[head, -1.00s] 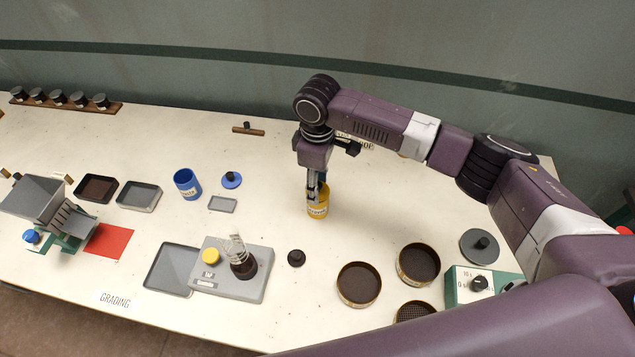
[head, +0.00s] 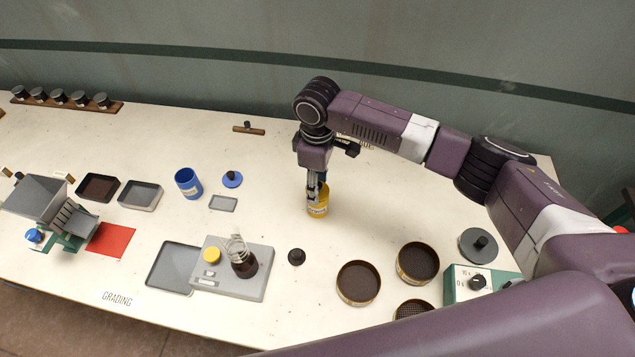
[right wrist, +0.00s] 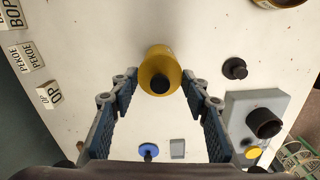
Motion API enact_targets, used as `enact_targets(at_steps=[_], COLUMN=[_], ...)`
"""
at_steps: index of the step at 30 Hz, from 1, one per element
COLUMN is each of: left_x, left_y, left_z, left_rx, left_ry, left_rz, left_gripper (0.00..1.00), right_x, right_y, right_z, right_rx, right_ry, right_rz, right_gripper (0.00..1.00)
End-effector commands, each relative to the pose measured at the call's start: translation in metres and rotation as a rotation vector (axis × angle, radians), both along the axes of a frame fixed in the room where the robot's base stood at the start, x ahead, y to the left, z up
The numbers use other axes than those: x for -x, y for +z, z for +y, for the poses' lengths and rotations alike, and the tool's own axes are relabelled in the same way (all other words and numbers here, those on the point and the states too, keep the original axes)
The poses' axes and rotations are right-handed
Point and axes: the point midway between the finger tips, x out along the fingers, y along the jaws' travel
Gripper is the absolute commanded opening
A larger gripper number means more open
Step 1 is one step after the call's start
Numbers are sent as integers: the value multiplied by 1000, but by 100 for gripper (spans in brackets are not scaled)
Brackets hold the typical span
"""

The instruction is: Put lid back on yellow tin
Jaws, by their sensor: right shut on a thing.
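The yellow tin (head: 318,208) stands upright on the white bench, its pale label facing the front. My right gripper (head: 315,197) points straight down over its top. In the right wrist view, my right gripper (right wrist: 161,76) has one finger on each side of the yellow lid (right wrist: 151,72), a round disc with a black knob. It is shut on the lid, directly over the tin. The tin's side (right wrist: 165,49) shows beyond the lid. Whether the lid is fully seated on the rim I cannot tell. My left gripper is not in view.
A small black knobbed piece (head: 296,257) and a grey scale (head: 258,285) with a glass vessel stand in front. Brown sieves (head: 358,284) lie to the right front. A blue tin (head: 188,184) and its blue lid (head: 232,180) are left. Bench behind the tin is mostly clear.

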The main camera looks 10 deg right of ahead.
Motion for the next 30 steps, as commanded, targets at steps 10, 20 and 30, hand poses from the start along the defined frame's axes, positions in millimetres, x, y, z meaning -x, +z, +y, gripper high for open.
enact_targets(at_steps=[10,20,30], left_x=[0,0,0], left_y=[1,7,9], left_z=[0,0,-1], left_rx=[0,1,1], left_ry=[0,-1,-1], left_rz=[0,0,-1], left_gripper=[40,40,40], right_x=[0,0,0], right_y=[0,1,0], right_z=[0,0,0], right_rx=[0,0,0], right_ry=[0,1,1], right_rz=[0,1,0], right_gripper=[27,27,27])
